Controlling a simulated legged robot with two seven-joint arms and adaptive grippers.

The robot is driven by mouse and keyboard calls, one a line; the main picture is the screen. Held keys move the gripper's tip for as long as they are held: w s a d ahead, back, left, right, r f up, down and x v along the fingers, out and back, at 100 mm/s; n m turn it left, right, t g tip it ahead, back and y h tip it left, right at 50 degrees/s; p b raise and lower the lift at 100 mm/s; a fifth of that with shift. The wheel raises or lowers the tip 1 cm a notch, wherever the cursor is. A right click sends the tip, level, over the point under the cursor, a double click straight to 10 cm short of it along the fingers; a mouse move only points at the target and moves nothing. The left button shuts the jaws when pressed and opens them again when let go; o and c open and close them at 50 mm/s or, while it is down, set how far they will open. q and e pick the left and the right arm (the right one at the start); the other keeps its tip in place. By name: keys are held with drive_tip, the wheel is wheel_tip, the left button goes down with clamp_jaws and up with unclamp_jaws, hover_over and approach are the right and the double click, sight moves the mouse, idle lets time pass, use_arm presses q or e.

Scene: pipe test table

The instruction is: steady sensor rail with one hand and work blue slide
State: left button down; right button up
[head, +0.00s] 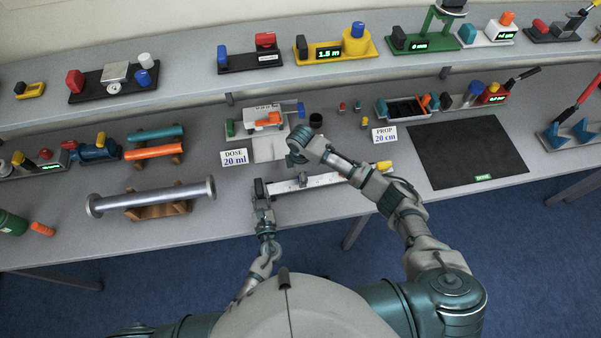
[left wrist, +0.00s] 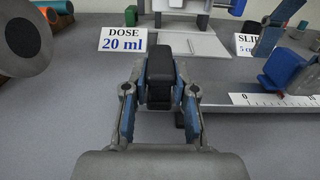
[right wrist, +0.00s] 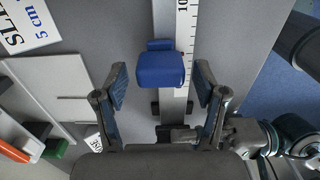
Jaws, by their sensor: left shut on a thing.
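The sensor rail (head: 325,181), a pale bar with a printed scale, lies near the table's front edge. It also shows in the left wrist view (left wrist: 285,100) and right wrist view (right wrist: 184,25). My left gripper (head: 261,192) is shut on the black end block (left wrist: 160,65) at the rail's left end. The blue slide (right wrist: 160,70) sits on the rail and also shows in the left wrist view (left wrist: 286,70). My right gripper (right wrist: 160,80) is open, with one finger on each side of the slide and visible gaps. In the head view my right arm hides the slide.
A white dosing device (head: 265,120) and DOSE sign (head: 234,157) stand behind the rail. A grey roller (head: 150,197) on wooden supports lies left. The bench edge is close in front.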

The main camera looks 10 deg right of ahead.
wheel_tip(320, 180, up, 12)
idle(0.6)
drive_tip(key=shift+w, duration=0.1)
use_arm(q)
drive_tip(key=c, duration=0.8)
unclamp_jaws()
drive_tip(key=shift+c, duration=0.2)
